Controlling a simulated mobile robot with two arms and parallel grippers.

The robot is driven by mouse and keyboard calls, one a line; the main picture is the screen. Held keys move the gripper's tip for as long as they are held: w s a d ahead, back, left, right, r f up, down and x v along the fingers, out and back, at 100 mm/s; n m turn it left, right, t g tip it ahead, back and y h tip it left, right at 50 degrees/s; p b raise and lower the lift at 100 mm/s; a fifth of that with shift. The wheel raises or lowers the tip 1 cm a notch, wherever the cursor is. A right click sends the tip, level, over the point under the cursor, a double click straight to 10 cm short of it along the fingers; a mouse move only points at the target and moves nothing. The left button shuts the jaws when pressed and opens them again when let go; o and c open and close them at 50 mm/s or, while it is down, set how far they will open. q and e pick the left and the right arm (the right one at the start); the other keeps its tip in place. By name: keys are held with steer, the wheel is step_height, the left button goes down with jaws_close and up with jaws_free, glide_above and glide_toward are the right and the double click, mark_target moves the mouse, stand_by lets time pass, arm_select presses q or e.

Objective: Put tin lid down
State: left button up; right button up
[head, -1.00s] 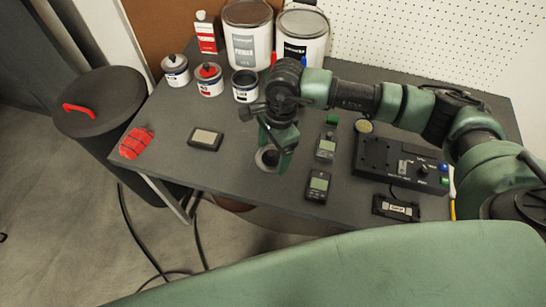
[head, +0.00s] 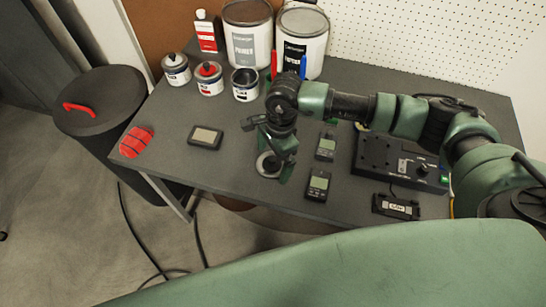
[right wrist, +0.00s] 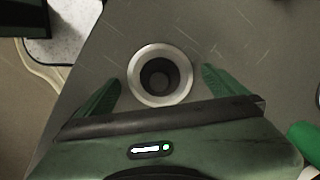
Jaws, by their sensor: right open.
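In the right wrist view the lid (right wrist: 160,76) sits between the spread green fingers of my right gripper (right wrist: 161,84), with a gap on both sides. In the head view my right gripper (head: 273,160) hangs right over the lid and partly hides it. An open tin (head: 245,86) stands at the back of the bench. My left gripper is not in view.
Two lidded tins (head: 209,80) (head: 175,70) and large paint cans (head: 302,45) stand behind. Two handheld meters (head: 318,185) (head: 326,147) lie right of the lid, and a black device (head: 205,137) lies left. A red cloth (head: 137,141) is at the left corner.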

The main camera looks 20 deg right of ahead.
mark_target(277, 161)
step_height(277, 161, up, 12)
steer(key=d+b, duration=0.1)
steer(key=shift+w+d+r+b, duration=0.15)
steer(key=shift+d+b, duration=0.05)
steer(key=shift+b, duration=0.1)
stand_by(0.5)
